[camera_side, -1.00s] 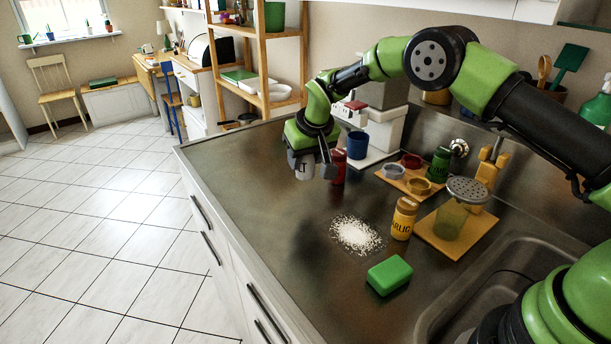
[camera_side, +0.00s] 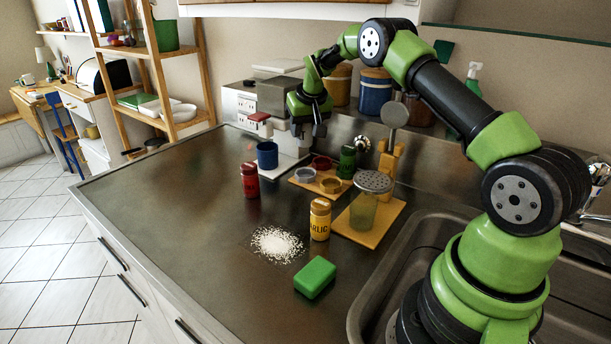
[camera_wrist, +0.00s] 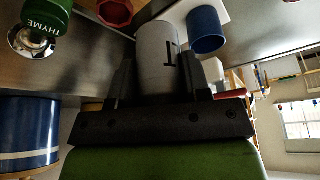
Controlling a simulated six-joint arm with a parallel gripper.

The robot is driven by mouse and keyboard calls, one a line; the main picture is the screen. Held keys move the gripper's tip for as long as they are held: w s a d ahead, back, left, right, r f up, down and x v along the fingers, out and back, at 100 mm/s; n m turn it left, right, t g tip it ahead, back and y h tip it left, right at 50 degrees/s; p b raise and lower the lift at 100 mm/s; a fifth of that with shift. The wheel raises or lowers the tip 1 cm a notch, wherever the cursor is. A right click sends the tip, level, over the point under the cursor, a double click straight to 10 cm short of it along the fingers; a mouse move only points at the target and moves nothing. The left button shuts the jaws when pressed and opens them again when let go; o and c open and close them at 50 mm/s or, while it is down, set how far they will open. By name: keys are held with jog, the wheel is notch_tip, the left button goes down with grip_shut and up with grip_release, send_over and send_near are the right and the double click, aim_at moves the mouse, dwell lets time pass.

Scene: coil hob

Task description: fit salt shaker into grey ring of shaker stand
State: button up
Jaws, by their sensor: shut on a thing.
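My gripper (camera_side: 308,128) is shut on the salt shaker (camera_wrist: 158,58), a pale grey cylinder with a dark letter showing in the wrist view. In the side view I cannot make the shaker out clearly against the pale appliance. The shaker stand (camera_side: 298,183) is a wooden board with a grey ring (camera_side: 305,174), a red ring (camera_side: 322,162) and a yellow ring (camera_side: 330,186). My gripper is above and behind the grey ring, apart from it. A green thyme jar (camera_side: 347,162) is at the stand's back right; it also shows in the wrist view (camera_wrist: 42,22).
A blue cup (camera_side: 267,155) and red shaker (camera_side: 250,180) stand left of the stand. A yellow garlic jar (camera_side: 320,220), strainer-topped container (camera_side: 364,208), white spill (camera_side: 277,244) and green block (camera_side: 315,277) are in front. Canisters (camera_side: 375,92) stand behind. The left counter is clear.

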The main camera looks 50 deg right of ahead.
notch_tip(320, 180, down, 10)
jog(key=shift+s+d+r, duration=0.1)
jog(key=shift+d+r, duration=0.05)
jog(key=shift+r, duration=0.05)
jog(key=shift+f, duration=0.15)
jog(key=o, duration=1)
jog(key=shift+c, duration=0.2)
